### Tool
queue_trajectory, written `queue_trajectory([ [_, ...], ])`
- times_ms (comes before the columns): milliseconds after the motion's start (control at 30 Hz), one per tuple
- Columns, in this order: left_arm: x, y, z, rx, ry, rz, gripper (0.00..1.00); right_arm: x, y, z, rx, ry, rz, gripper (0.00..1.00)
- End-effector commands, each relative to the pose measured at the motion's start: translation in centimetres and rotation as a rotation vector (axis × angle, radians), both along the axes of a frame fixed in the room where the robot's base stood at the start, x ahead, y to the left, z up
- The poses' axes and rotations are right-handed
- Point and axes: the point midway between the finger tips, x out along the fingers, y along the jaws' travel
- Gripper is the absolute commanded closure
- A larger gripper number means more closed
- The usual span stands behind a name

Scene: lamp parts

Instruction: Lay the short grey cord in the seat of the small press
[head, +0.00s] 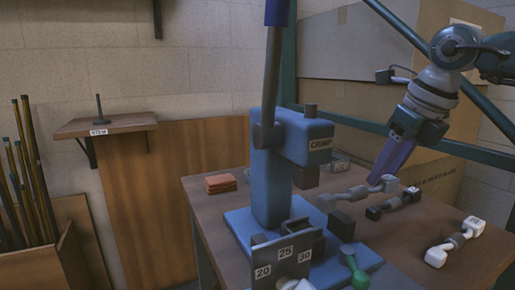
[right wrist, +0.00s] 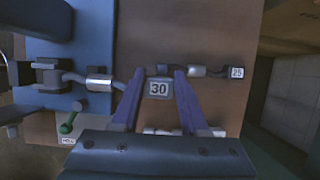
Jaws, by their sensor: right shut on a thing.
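My right gripper (head: 383,182) is shut on the light plug of a short grey cord (head: 357,193). In the right wrist view, this plug (right wrist: 158,88) is marked 30 and sits between the two purple fingers. The cord runs left through a silver sleeve (right wrist: 98,83) to a grey end block (right wrist: 47,74) over the press's blue base. The small blue press (head: 272,185), marked CRIMP, stands with its lever up. Its seat is partly hidden, so I cannot tell whether the cord touches it. My left gripper is out of view.
A dark cord (head: 393,204), marked 25 in the right wrist view, and a white-ended cord (head: 455,241) lie on the brown table (head: 440,199). A numbered holder (head: 285,255) and a green-handled part (head: 355,272) are at the front. Orange pads (head: 220,184) lie at left.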

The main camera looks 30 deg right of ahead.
Motion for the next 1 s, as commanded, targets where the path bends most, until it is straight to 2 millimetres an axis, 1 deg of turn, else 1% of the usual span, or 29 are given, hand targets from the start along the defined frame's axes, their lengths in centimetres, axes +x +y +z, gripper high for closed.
queue_trajectory([
  [67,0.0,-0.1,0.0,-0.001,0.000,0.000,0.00,0.0,0.2,-0.2,-0.001,0.000,0.000,1.00],
  [167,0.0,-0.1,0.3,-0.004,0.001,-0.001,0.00,0.1,1.0,-0.1,0.000,0.001,0.002,1.00],
  [433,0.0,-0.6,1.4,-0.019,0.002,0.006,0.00,0.5,4.4,-0.1,0.002,0.000,0.004,1.00],
  [700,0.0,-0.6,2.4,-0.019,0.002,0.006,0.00,0.9,8.0,-0.2,0.003,0.000,0.002,1.00],
  [800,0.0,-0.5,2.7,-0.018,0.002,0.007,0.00,1.0,9.1,-0.3,0.002,0.001,0.002,1.00],
  [1000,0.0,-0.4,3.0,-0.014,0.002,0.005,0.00,1.1,10.4,-0.4,0.001,0.000,0.001,1.00],
])
